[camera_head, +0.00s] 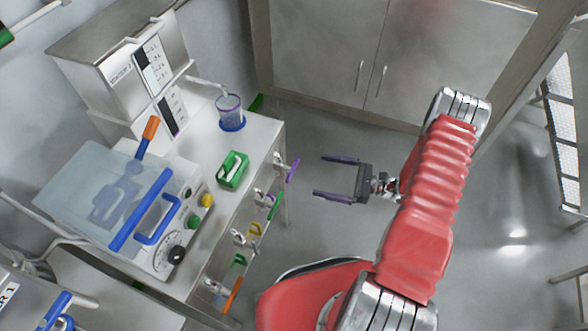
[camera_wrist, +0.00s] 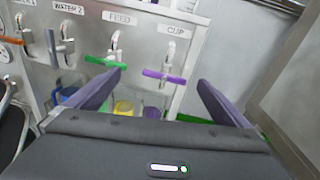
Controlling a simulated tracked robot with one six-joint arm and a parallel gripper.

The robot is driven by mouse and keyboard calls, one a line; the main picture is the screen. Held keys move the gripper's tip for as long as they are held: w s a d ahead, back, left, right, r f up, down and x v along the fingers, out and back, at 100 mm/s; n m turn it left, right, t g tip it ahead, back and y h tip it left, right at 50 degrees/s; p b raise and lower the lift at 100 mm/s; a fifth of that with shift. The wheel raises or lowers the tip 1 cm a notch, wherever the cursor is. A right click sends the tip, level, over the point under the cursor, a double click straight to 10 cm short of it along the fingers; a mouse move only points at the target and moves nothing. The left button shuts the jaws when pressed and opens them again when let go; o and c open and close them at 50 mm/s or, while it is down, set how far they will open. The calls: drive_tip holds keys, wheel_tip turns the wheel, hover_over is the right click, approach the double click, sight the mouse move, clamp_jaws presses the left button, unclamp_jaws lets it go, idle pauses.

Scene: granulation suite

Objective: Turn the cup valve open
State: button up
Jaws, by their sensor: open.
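The cup valve (camera_wrist: 165,78) has a purple bar handle under the label CUP (camera_wrist: 175,30) on the grey panel. Its handle lies nearly level, crosswise to the metal pipe above it. In the head view the purple handle (camera_head: 292,171) sticks out at the bench's right side. My gripper (camera_head: 321,176) is open and empty, a short way right of the handle, with its fingers pointing left towards it. In the wrist view the handle shows between the two fingers, beyond their tips and not touched.
A green feed valve handle (camera_wrist: 105,62) is just left of the cup valve, then a grey-handled WATER 2 valve (camera_wrist: 60,46) and an orange handle (camera_wrist: 12,40). A clear cup with a blue base (camera_head: 230,112) and a green-framed object (camera_head: 232,168) stand on the bench. Cabinet doors (camera_head: 370,60) are behind.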

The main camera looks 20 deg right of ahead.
sight(294, 170)
drive_tip(key=f, duration=0.1)
drive_tip(key=d+f+m+t, duration=0.1)
drive_tip(key=f+m, duration=0.1)
drive_tip(key=shift+s+d+f+t, duration=0.15)
drive_tip(key=shift+s+f+t, duration=0.1)
drive_tip(key=shift+t, duration=0.15)
drive_tip(key=x, duration=1.3)
drive_tip(key=shift+w+a+f, duration=0.15)
drive_tip(key=shift+w+a, duration=0.15)
drive_tip(key=shift+c, duration=0.5)
